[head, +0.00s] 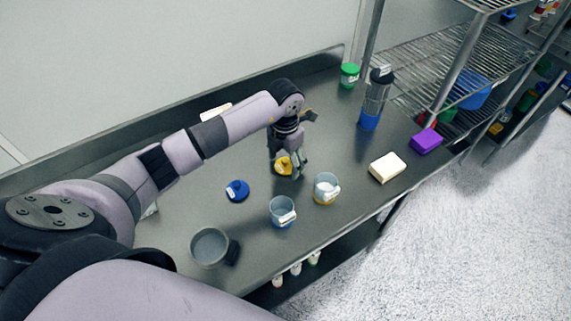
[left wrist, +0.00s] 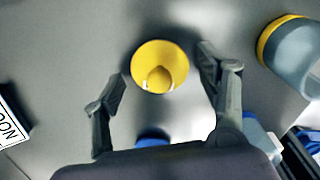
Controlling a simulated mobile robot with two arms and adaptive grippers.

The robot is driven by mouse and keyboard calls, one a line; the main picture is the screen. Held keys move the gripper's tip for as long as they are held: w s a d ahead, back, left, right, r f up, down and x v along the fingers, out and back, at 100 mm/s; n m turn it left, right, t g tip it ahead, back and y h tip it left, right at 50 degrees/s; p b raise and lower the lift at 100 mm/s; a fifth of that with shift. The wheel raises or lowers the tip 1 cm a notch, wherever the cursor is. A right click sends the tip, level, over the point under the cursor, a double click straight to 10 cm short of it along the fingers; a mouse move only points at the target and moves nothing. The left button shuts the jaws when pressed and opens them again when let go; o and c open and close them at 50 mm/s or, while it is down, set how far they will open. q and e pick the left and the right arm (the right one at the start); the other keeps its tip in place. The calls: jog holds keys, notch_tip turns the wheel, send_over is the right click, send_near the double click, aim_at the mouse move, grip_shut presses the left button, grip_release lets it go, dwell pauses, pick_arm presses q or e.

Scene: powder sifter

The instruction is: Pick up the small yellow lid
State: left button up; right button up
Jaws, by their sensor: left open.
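The small yellow lid (head: 281,165) lies on the metal table in the head view, partly covered by my left gripper (head: 288,170). In the left wrist view the round yellow lid (left wrist: 159,66), with a raised knob, sits between and just beyond the two fingertips. My left gripper (left wrist: 160,75) is open above the lid, one finger on each side, and holds nothing. The right gripper is not in view.
A blue lid (head: 237,190), a blue-based cup (head: 282,212) and a yellow-based cup (head: 326,188) stand nearby. A grey bowl (head: 209,247) is at the front left. A white block (head: 387,168) and a purple box (head: 426,141) lie to the right.

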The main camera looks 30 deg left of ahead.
pick_arm(q)
jog(key=shift+s+f, duration=0.1)
jog(key=shift+s, duration=0.05)
jog(key=c, duration=1.4)
